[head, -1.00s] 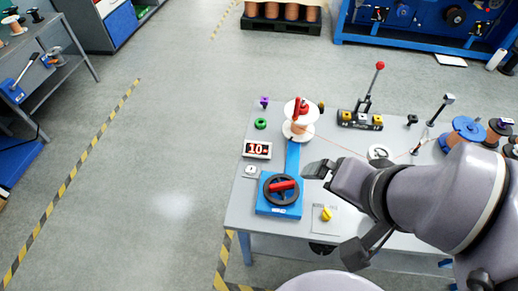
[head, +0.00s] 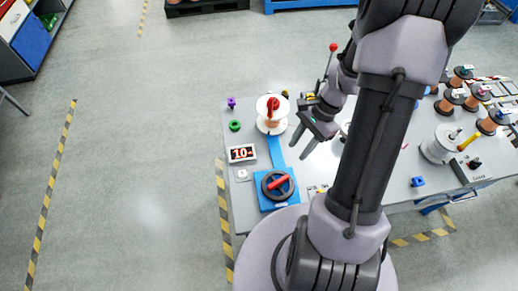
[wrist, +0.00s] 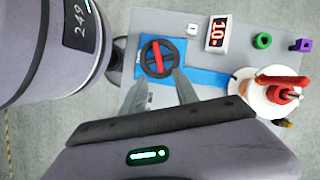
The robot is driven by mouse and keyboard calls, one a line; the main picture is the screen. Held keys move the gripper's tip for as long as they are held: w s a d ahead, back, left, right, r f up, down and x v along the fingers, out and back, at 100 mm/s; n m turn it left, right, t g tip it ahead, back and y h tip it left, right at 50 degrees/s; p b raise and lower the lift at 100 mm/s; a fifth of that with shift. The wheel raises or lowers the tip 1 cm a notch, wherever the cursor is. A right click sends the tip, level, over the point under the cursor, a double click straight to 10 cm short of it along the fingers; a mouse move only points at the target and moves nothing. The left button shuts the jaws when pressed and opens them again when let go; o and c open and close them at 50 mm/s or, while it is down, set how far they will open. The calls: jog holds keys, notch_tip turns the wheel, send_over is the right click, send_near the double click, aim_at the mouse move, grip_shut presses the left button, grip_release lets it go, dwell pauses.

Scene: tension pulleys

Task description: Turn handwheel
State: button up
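The handwheel (head: 277,185) is a black ring with a red bar across it, on a blue base (head: 268,203) near the table's left front corner. It also shows in the wrist view (wrist: 171,58), ahead of the fingers. My gripper (head: 305,137) is open and empty, above the table to the upper right of the handwheel. Its two fingers (wrist: 170,92) show apart in the wrist view, with nothing between them. They do not touch the wheel.
A display reading 10 (head: 242,153) stands behind the handwheel. A spool with a red top (head: 272,113) stands farther back, near a green ring (head: 235,126) and a purple piece (head: 231,103). Several spools crowd the table's right side. The floor to the left is clear.

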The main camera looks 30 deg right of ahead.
aim_at(279, 181)
jog(key=b+x, duration=0.2)
jog(key=x, duration=0.3)
jog(key=b+x, duration=0.2)
jog(key=x, duration=0.4)
jog(key=b+x, duration=0.2)
jog(key=x, duration=0.3)
jog(key=shift+s+f, duration=0.25)
jog(key=shift+s, duration=0.1)
grip_shut()
